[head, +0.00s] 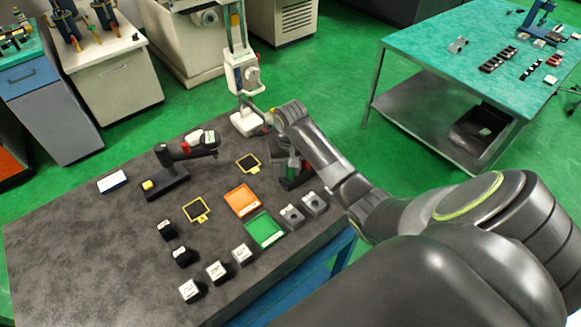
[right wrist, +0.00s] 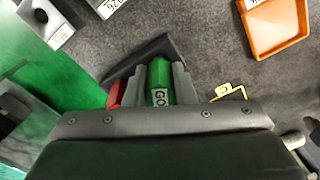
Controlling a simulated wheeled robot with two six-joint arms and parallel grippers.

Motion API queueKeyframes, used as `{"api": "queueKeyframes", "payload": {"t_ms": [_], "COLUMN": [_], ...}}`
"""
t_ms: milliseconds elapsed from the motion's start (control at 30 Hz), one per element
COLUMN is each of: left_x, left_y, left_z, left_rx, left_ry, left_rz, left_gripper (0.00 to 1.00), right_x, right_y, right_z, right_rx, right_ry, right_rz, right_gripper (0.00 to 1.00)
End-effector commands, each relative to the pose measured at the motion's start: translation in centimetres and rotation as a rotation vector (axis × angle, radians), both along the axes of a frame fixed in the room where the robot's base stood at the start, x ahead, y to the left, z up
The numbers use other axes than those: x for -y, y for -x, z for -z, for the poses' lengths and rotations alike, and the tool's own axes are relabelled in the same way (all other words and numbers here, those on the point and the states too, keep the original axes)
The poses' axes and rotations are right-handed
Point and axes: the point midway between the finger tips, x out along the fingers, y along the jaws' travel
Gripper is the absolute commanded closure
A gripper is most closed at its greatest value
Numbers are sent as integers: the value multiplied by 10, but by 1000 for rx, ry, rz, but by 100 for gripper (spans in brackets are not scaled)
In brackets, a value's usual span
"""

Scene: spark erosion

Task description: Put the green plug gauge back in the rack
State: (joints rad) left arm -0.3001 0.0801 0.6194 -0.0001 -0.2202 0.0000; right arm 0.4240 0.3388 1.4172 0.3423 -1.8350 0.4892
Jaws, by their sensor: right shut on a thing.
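The green plug gauge (right wrist: 160,75), marked "GO", stands between the two grey fingers of my right gripper (right wrist: 161,68) in the right wrist view. The gripper is shut on it. In the head view the gauge (head: 291,172) shows as a small green piece under my right gripper (head: 289,161), near the right edge of the dark table. A dark block that looks like the rack (right wrist: 140,62) lies just beyond the gauge, with a red piece (right wrist: 115,93) beside it. Whether the gauge's lower end is in the rack is hidden. My left gripper is not in view.
An orange tray (head: 241,200) and a green tray (head: 264,229) lie left of the gripper, with grey blocks (head: 292,216) close in front. A yellow-framed black pad (head: 248,163) lies to the left. A white-based column stand (head: 247,122) rises behind.

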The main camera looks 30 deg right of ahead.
Motion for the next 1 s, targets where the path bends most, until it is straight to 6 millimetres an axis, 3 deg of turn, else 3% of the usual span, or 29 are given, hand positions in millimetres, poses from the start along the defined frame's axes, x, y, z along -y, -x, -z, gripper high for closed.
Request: {"api": "queueKeyframes", "payload": {"t_ms": [567,600,767,1000], "left_x": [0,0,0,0], "left_y": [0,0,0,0], "left_z": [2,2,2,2], "left_rx": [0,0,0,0], "left_ry": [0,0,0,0], "left_rz": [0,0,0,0], "left_gripper": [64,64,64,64], "right_x": [0,0,0,0], "right_y": [0,0,0,0], "right_z": [5,5,5,5], "right_rx": [1,0,1,0], "right_ry": [0,0,0,0], "right_rz": [0,0,0,0], "right_gripper": [100,75,54,51]}}
